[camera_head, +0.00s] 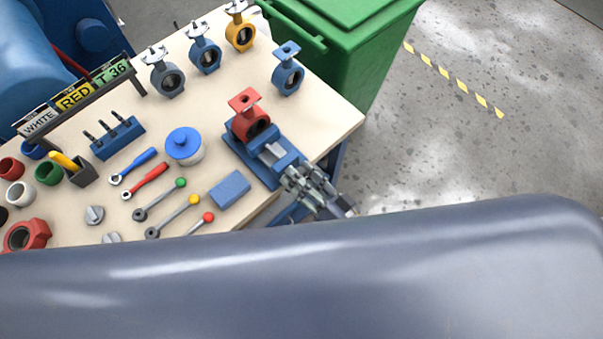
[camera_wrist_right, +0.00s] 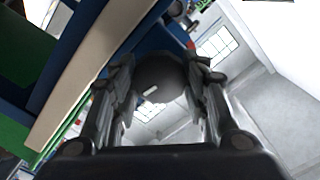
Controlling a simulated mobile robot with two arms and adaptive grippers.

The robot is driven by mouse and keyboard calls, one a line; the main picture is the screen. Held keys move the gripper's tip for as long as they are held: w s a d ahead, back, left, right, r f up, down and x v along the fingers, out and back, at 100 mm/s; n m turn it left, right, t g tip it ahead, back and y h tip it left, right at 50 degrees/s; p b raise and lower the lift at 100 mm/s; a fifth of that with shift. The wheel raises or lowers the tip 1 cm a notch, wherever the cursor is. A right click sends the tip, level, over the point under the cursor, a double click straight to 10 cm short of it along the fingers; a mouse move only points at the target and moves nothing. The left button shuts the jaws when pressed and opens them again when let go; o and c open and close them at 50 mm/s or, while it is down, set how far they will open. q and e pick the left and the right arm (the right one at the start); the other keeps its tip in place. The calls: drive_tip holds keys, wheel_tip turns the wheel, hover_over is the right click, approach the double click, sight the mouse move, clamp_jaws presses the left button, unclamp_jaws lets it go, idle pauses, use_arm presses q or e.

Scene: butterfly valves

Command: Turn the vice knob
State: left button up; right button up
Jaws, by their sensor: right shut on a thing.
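The blue vice (camera_head: 258,157) stands at the near right edge of the workbench, with a red butterfly valve (camera_head: 249,116) in its jaws. My right gripper (camera_head: 291,178) is at the vice's near end, beyond the bench edge. In the right wrist view a round dark knob (camera_wrist_right: 160,78) sits between the two fingers of my right gripper (camera_wrist_right: 160,95), which are shut on it. The gripper hides the knob in the head view. My left gripper is not in view.
The workbench (camera_head: 330,115) carries several valves at the back, wrenches, colour-tipped levers, a blue-lidded jar (camera_head: 184,144) and a blue block (camera_head: 230,189) left of the vice. A green bin (camera_head: 350,60) stands behind the bench's right side. Floor to the right is clear.

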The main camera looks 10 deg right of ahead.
drive_tip(key=n+p, duration=0.1)
drive_tip(key=n, duration=0.3)
drive_tip(key=shift+n, duration=0.4)
drive_tip(key=n+p, duration=0.1)
drive_tip(key=n, duration=0.3)
drive_tip(key=shift+s+a, duration=0.1)
drive_tip(key=n, duration=0.4)
drive_tip(key=shift+f, duration=0.1)
drive_tip(key=n, duration=0.4)
drive_tip(key=shift+n, duration=0.3)
drive_tip(key=o, duration=1.1)
